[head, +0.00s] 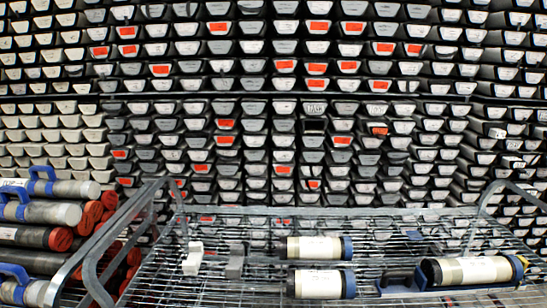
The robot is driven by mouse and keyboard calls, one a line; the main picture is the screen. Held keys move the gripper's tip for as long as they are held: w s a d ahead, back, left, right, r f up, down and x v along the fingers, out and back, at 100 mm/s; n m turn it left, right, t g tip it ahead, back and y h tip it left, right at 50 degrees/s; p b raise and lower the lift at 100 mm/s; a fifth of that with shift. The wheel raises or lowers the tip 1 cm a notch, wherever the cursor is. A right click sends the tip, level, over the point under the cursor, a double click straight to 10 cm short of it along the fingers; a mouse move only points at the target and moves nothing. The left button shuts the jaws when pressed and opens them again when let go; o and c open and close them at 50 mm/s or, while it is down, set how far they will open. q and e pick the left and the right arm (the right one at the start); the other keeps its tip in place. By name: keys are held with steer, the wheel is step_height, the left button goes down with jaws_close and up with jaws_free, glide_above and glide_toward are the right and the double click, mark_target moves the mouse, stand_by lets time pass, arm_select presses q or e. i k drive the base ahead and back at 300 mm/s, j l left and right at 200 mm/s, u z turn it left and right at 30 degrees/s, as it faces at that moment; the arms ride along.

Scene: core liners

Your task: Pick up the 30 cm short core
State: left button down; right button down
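Several pale core cylinders lie on their sides on a wire-mesh cart (240,290). An upper short core (312,248) with a white label and dark blue end cap lies near the middle. A second short core (316,285) of similar length lies just in front of it. A longer-looking core (470,271) with dark ends and a blue-and-yellow ring lies at the right. No lengths can be read, so I cannot tell which is the 30 cm core. Neither of my grippers is in view.
A white block (192,259) and a grey block (235,263) stand on the mesh. A dark, blue-edged handled piece (397,281) lies beside the right core. Metal side rails (120,220) border the cart. Capped tubes (45,212) are stacked at left; racked trays (270,110) fill the back.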

mark_target(507, 268)
steer(key=z, duration=1.4)
steer(key=i+l+u, duration=0.2)
steer(key=u, duration=0.3)
steer(key=i+l+u, duration=0.15)
steer(key=l+u, duration=0.15)
steer(key=u, duration=0.15)
steer(key=i+l+u, duration=0.1)
steer(key=l, duration=0.25)
steer(key=i+l+u, duration=0.1)
steer(key=l, duration=0.25)
steer(key=l+u, duration=0.15)
steer(key=l, duration=0.2)
steer(key=i, duration=0.05)
